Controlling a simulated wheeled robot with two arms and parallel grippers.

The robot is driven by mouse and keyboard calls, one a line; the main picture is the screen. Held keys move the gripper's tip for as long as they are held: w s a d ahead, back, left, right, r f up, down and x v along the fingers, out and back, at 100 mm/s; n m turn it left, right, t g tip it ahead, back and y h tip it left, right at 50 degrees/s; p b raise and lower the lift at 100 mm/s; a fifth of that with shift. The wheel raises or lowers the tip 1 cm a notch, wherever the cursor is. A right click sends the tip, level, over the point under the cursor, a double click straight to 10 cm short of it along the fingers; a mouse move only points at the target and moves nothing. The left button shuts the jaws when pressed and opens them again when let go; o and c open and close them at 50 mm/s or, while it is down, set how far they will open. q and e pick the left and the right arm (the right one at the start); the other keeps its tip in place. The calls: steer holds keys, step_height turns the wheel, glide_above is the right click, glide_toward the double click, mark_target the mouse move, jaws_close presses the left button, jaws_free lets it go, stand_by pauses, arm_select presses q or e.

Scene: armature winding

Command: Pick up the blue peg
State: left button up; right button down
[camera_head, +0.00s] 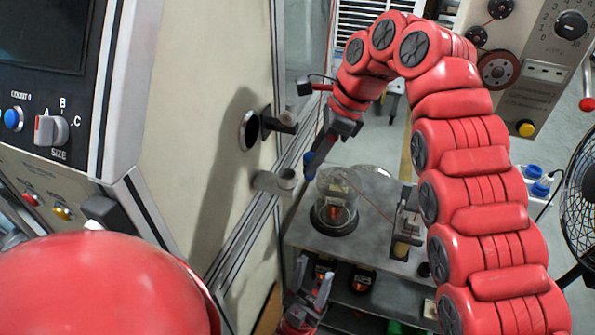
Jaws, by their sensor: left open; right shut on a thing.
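My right gripper (325,143) hangs from the red arm that arches over the workbench. It is shut on the blue peg (309,159), which points down and left, just above and left of a clear cylinder on the bench. Part of the peg is hidden by the fingers. My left gripper (318,287) is low in the view, beside the bench's left edge, with its fingers apart and nothing seen between them.
The grey bench (375,255) carries the clear cylinder (338,195) and a small metal fixture (405,225). A beige machine wall (215,110) with a protruding fitting (275,122) stands at left. Blue-capped items (540,187) and a black fan (580,200) are at right.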

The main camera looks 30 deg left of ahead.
steer(key=d+r+p, duration=0.1)
steer(key=d+p, duration=0.1)
steer(key=d, duration=0.8)
steer(key=shift+d, duration=0.2)
steer(key=shift+w+r, duration=0.1)
